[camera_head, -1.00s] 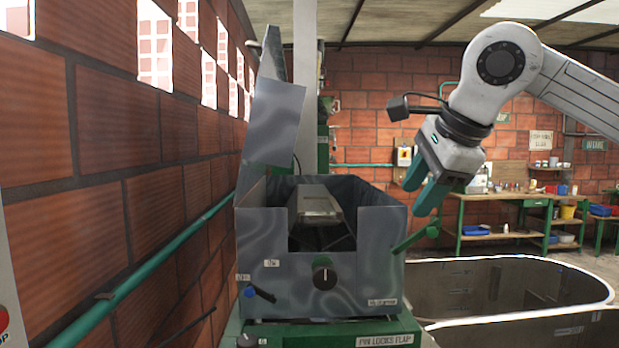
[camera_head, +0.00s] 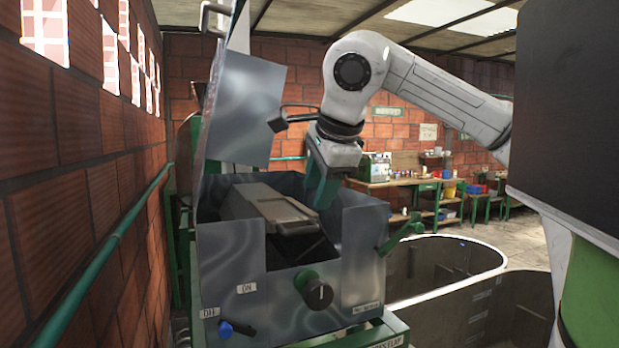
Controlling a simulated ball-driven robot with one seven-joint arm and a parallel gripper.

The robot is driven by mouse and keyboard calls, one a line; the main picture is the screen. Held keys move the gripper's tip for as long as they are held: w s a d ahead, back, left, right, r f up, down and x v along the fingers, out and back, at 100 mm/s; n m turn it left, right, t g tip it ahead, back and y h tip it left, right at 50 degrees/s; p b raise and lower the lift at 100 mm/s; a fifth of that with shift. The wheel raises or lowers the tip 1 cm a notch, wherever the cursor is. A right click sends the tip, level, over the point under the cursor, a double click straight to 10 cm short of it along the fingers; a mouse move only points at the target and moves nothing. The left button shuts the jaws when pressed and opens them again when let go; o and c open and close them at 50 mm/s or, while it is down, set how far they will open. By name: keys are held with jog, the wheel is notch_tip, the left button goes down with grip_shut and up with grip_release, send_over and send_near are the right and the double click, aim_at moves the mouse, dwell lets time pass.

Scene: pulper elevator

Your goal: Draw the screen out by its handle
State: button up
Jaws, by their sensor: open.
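The screen (camera_head: 248,203) is a grey slab lying inside the open metal housing (camera_head: 230,262). A flat frame-like piece, seemingly its handle (camera_head: 290,228), is at its near end, by the notch in the housing's front wall. My gripper (camera_head: 320,190) has green fingers and points down at the housing's right side, to the right of the screen and apart from the handle. It is open and empty. The fingers overlap in this view, so the gap between them is hard to see.
The raised metal lid (camera_head: 245,110) stands behind the housing, left of my gripper. A brick wall is on the left; a large tank (camera_head: 440,265) is on the right.

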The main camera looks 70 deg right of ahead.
aim_at(305, 229)
jog(key=p+x, duration=0.1)
jog(key=x, duration=0.8)
jog(key=shift+w+f+p, duration=0.1)
jog(key=shift+f+p, duration=0.1)
jog(key=shift+p, duration=0.2)
grip_shut()
jog(key=shift+s+a+b, duration=0.6)
jog(key=shift+s+a, duration=0.35)
jog(key=shift+a, duration=0.2)
jog(key=shift+s+a+b, duration=0.6)
jog(key=shift+s+a, duration=0.4)
jog(key=shift+a, duration=0.1)
jog(key=shift+s+a+b, duration=0.5)
jog(key=shift+s+a, duration=0.45)
jog(key=shift+a, duration=0.2)
jog(key=shift+s+a+b, duration=0.45)
jog(key=shift+s+a, duration=0.55)
jog(key=shift+a, duration=0.1)
